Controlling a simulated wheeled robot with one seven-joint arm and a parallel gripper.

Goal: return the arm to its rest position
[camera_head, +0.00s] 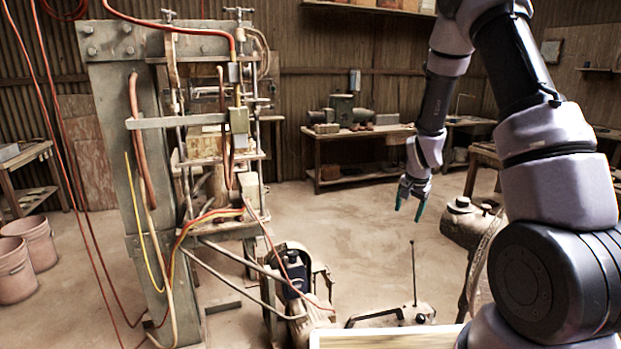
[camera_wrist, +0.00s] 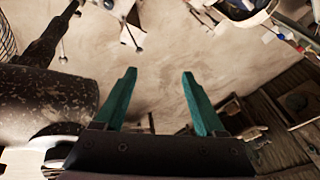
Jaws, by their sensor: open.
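My gripper (camera_head: 411,200) hangs at the end of my arm, right of the middle in the head view, above the open floor. Its fingers point down. In the wrist view the two green fingers of my gripper (camera_wrist: 158,88) stand wide apart, with nothing but floor showing between them. It is open and empty. My arm is bent, with its upper links along the right side of the head view.
A tall tile press (camera_head: 190,130) with hoses stands at the left. A motor unit (camera_head: 295,290) sits on the floor beside it. A workbench (camera_head: 360,140) stands at the back wall. A rusty tank (camera_head: 466,222) stands right of my gripper. Mid floor is clear.

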